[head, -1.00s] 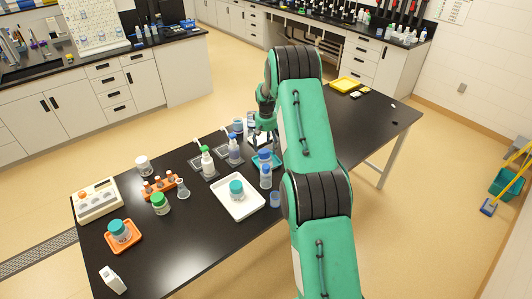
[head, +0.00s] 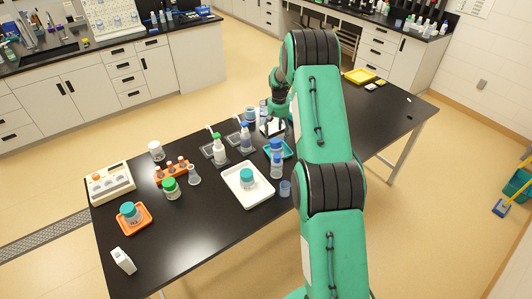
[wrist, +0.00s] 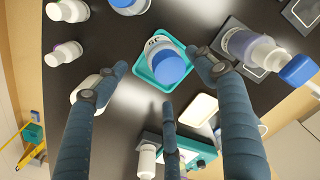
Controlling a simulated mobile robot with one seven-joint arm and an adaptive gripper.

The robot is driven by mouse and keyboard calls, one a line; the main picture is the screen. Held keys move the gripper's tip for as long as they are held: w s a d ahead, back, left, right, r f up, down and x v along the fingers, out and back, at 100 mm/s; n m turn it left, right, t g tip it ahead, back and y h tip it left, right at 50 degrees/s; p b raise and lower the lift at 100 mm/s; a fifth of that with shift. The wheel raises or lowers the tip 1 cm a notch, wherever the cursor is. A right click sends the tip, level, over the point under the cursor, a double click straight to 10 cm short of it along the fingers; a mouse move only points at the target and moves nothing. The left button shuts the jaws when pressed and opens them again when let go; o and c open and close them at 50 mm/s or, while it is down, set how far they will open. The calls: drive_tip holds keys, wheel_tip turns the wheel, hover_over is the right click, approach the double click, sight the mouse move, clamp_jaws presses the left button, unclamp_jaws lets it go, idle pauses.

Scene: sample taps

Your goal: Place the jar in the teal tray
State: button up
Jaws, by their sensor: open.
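A jar (wrist: 164,51) with a blue lid and a label stands in the small teal tray (wrist: 141,66) in the wrist view. In the head view the same jar (head: 277,147) and the teal tray (head: 289,154) show just left of my arm, partly hidden by it. My gripper (wrist: 160,76) has three spread fingers with nothing between them in its grasp. The fingertips are apart from the jar, on several sides of it in the picture. In the head view my gripper (head: 273,127) is behind the jar, above the table.
A white tray (head: 237,199) with a teal-lidded jar is to the left. An orange tray (head: 147,221) holds another jar. Several bottles stand on dark pads (head: 213,153). The table's front right is clear.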

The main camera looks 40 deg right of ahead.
drive_tip(key=s+a+r+n+t, duration=0.1)
drive_tip(key=s+a+r, duration=0.1)
drive_tip(key=a+r, duration=0.65)
drive_tip(key=s+a+r, duration=0.2)
drive_tip(key=a+r, duration=0.3)
drive_tip(key=r, duration=0.6)
drive_tip(key=s+a+r+t, duration=0.1)
drive_tip(key=s+a+r, duration=0.8)
drive_tip(key=a+r, duration=0.3)
drive_tip(key=s+a+r+n+t, duration=0.1)
drive_tip(key=s+a+r, duration=0.2)
drive_tip(key=s+a, duration=0.35)
drive_tip(key=s+a+r+n+t, duration=0.1)
drive_tip(key=s+a+r, duration=0.2)
drive_tip(key=s, duration=0.6)
drive_tip(key=s+a+r+t, duration=0.1)
drive_tip(key=s+a+r, duration=0.1)
drive_tip(key=s+a, duration=0.35)
drive_tip(key=s+a+f+n, duration=0.1)
drive_tip(key=s+a+f, duration=0.1)
drive_tip(key=s, duration=0.9)
drive_tip(key=shift+s+a+t, duration=0.2)
drive_tip(key=shift+s+t, duration=0.1)
drive_tip(key=shift+s, duration=0.05)
drive_tip(key=shift+f, duration=0.1)
wheel_tip(320, 180, down, 11)
drive_tip(key=b, duration=1.1)
drive_tip(key=shift+f+b, duration=0.15)
drive_tip(key=shift+b, duration=0.15)
